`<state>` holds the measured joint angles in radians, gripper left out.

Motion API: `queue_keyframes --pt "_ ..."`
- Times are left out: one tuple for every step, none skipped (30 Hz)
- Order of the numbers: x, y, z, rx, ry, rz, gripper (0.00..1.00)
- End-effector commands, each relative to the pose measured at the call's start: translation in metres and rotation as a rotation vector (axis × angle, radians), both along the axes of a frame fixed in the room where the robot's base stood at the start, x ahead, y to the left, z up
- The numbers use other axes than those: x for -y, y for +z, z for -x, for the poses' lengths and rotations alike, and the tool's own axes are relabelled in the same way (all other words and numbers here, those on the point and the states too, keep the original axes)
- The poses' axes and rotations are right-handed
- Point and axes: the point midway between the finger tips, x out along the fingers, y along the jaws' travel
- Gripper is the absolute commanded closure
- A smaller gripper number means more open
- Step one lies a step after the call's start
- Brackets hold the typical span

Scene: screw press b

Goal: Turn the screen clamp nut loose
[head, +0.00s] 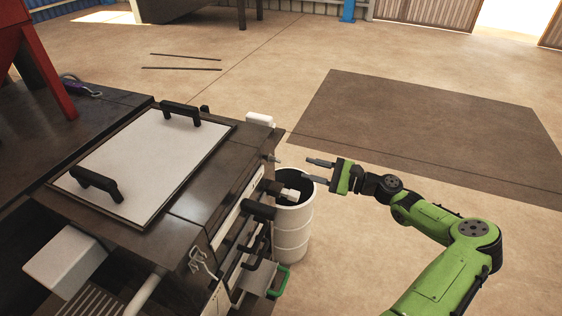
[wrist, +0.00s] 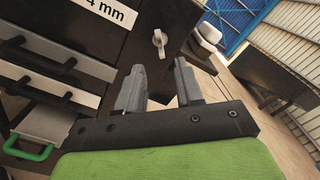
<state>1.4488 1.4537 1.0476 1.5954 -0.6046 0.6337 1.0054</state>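The screen clamp nut (wrist: 160,40) is a small silver winged nut on the dark side face of the press. In the wrist view it appears ahead of the gap between my fingertips. In the head view what looks like the same nut (head: 273,158) sticks out from the machine's right side. My gripper (head: 311,170) is open and empty, to the right of the nut and apart from it. Both grey fingers show in the wrist view (wrist: 160,68), spread with clear space between them.
A white drum (head: 293,230) stands beside the machine, below my gripper. Black handles and a green handle (head: 279,282) stick out from the machine's side. A white lid (head: 150,170) with two black handles lies on top. The floor to the right is open.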

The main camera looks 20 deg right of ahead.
Motion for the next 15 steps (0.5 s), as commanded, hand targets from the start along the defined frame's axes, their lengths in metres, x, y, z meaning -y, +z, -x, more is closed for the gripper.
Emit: queue_keyframes --pt "-0.011 0.0 -0.009 0.002 0.005 0.0 0.64" --pt "-0.016 0.0 -0.014 0.002 0.005 0.001 0.64" --pt "-0.023 -0.001 -0.022 0.002 0.006 0.001 0.64" --pt "-0.028 -0.001 -0.027 0.002 0.004 0.001 0.64" --pt "-0.034 0.0 -0.032 0.002 0.006 0.001 0.64" --pt "-0.04 -0.001 -0.039 0.002 0.004 0.001 0.64" --pt "-0.045 -0.001 -0.044 0.001 0.004 0.002 0.64" --pt "-0.049 -0.001 -0.048 0.001 0.004 0.002 0.64" --pt "-0.054 0.0 -0.053 0.002 0.003 0.001 0.64" --pt "-0.057 0.0 -0.057 0.002 0.003 0.001 0.64" --pt "-0.06 -0.001 -0.06 0.001 0.002 0.002 0.64" --pt "-0.063 -0.001 -0.063 0.0 0.0 0.002 0.64" --pt "-0.064 -0.001 -0.065 0.0 0.0 0.002 0.64" --pt "-0.066 -0.001 -0.066 -0.001 0.001 0.002 0.64" --pt "-0.067 -0.001 -0.067 -0.001 0.001 0.002 0.64"
